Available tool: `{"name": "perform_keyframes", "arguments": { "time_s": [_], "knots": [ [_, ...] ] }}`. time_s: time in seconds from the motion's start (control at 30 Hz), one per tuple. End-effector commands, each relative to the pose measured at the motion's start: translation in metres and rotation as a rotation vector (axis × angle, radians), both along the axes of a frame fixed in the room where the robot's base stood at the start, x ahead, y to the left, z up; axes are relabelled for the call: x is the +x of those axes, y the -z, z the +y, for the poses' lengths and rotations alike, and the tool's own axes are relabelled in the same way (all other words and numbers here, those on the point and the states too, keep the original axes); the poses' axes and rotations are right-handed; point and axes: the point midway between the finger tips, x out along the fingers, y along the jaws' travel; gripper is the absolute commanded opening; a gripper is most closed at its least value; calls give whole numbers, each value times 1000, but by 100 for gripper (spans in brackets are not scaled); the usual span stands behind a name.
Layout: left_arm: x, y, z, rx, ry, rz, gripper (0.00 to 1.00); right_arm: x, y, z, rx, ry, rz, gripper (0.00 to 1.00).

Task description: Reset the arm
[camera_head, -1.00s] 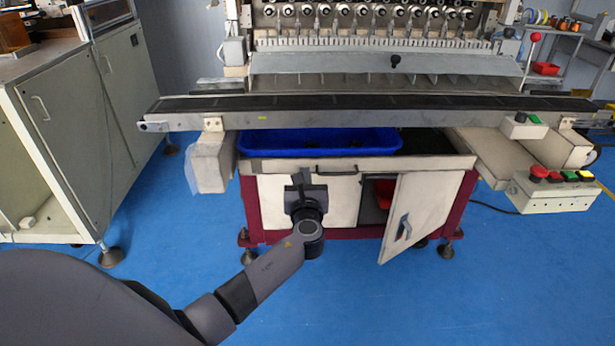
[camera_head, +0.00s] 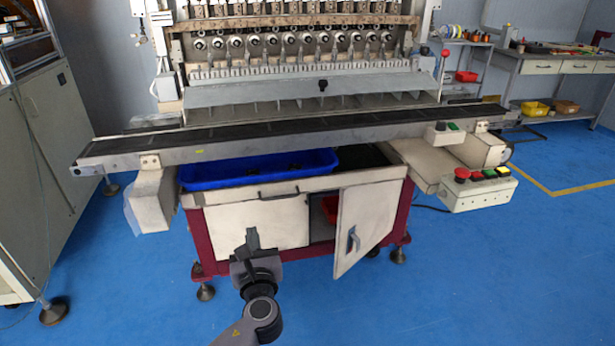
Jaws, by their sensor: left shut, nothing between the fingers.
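My left gripper (camera_head: 252,240) is in the lower middle of the head view, at the end of my left arm (camera_head: 247,325). It is shut and empty, in front of the left cabinet door of the coil winder (camera_head: 270,222). I cannot tell whether it touches that door. My right gripper is not in the view.
The right cabinet door (camera_head: 362,230) stands open, with a red item (camera_head: 329,208) inside. A blue tray (camera_head: 225,174) lies under the conveyor belt (camera_head: 300,126). A control box (camera_head: 478,190) sits at right. A grey cabinet (camera_head: 40,150) stands at left. The blue floor (camera_head: 480,280) at right is clear.

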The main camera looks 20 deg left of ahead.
Motion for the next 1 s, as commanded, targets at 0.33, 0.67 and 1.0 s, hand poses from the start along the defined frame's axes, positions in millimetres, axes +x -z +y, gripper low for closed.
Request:
{"name": "perform_keyframes", "arguments": {
  "time_s": [0.33, 0.67, 1.0],
  "knots": [
    [-31, 42, -10, -427, 42, -16, 0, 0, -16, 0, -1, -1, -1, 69],
    [-132, 104, -59, -1629, -167, -159, 0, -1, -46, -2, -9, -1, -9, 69],
    [-214, 89, -95, -2563, -701, -447, 0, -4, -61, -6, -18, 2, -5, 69]
  ]
}}
